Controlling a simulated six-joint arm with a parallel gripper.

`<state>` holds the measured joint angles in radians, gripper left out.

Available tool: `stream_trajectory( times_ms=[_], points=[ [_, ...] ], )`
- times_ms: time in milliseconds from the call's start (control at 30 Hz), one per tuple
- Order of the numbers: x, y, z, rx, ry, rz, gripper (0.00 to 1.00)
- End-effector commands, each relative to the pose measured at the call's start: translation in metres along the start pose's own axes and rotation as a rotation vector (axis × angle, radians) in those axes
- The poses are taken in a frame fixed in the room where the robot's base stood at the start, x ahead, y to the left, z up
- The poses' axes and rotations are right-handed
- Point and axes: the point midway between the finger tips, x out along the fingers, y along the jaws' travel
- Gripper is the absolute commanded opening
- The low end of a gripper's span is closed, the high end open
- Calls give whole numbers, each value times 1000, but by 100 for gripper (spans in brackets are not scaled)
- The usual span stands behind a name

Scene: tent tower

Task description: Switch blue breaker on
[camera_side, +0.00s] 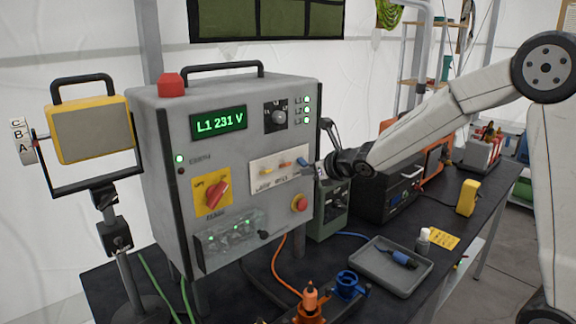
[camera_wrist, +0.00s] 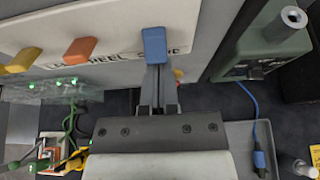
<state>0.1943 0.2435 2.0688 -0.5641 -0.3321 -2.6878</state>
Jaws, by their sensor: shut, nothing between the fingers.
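The blue breaker (camera_side: 302,161) is the rightmost of three levers on a white plate (camera_side: 262,182) on the grey cabinet's front. It shows in the wrist view (camera_wrist: 154,43), pointing out towards the camera. My gripper (camera_side: 312,170) is shut and empty, at the right end of the plate. In the wrist view its fingertips (camera_wrist: 157,69) are right at the lower end of the blue lever; I cannot tell if they touch it. An orange lever (camera_wrist: 79,50) and a yellow lever (camera_wrist: 21,60) stand to its left. The label under the blue lever is partly hidden.
The cabinet (camera_side: 155,150) has a red-yellow rotary switch (camera_side: 217,193) and a red stop button (camera_side: 299,203). A green box (camera_side: 330,210) stands close right of it. A grey tray (camera_side: 385,281) lies on the dark table. A work lamp (camera_side: 88,130) stands left.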

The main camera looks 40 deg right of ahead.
Motion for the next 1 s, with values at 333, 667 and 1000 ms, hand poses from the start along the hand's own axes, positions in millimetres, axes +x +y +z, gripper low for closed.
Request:
stream_trajectory(
  times_ms=[333,667,1000],
  points=[
    [-1,0,1,-1,31,1,0],
    [-1,0,1,0,51,-1,0],
    [-2,0,2,0,51,-1,0]
  ],
)
